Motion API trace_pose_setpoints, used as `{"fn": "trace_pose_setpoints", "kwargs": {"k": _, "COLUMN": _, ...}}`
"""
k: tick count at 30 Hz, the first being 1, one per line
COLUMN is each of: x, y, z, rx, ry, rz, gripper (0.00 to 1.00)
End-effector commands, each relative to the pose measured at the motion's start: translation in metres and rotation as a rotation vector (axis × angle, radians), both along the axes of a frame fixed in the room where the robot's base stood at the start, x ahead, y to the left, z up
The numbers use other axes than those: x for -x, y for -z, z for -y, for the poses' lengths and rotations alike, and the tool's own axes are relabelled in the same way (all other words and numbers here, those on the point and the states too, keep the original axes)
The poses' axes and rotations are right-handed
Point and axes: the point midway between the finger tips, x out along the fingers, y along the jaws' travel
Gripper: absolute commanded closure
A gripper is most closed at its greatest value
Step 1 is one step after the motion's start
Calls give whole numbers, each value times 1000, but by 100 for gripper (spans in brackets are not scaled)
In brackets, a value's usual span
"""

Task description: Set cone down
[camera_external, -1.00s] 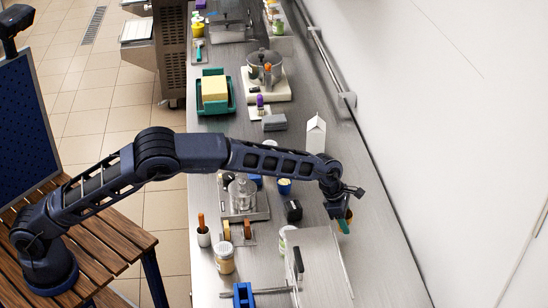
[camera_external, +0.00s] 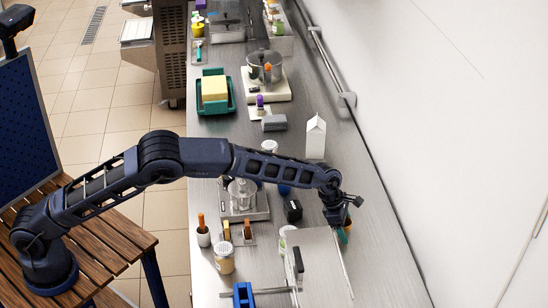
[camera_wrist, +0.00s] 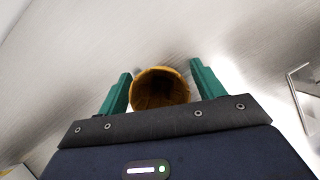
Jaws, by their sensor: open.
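The cone (camera_wrist: 160,88) shows in the wrist view as a golden-brown open rim with a dark hollow, mouth toward the camera. It sits between the two green fingers of my gripper (camera_wrist: 160,92). The fingers are open, with a visible gap on the right side of the cone; on the left the gap is slight. In the external view my gripper (camera_external: 342,232) is low over the right part of the steel counter (camera_external: 372,240). The cone is mostly hidden there behind the gripper, and its lower end and what bears it are not visible.
A grey metal panel (camera_external: 318,255) stands just left of and in front of my gripper. A white carton (camera_external: 315,138) stands behind the arm. The counter's right strip by the wall is clear.

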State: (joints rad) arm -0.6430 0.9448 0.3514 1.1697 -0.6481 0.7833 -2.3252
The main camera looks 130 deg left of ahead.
Motion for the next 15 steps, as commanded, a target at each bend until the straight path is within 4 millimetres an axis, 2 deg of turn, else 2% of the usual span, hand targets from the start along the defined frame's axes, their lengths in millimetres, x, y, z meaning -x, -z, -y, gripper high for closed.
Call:
{"fn": "trace_pose_setpoints", "kwargs": {"k": 5, "x": 2, "y": -10, "z": 1, "rx": 0, "ry": 0, "rz": 1, "gripper": 33}}
{"fn": "trace_pose_setpoints", "kwargs": {"k": 15, "x": 23, "y": -67, "z": 10, "rx": -1, "ry": 1, "rz": 2, "gripper": 33}}
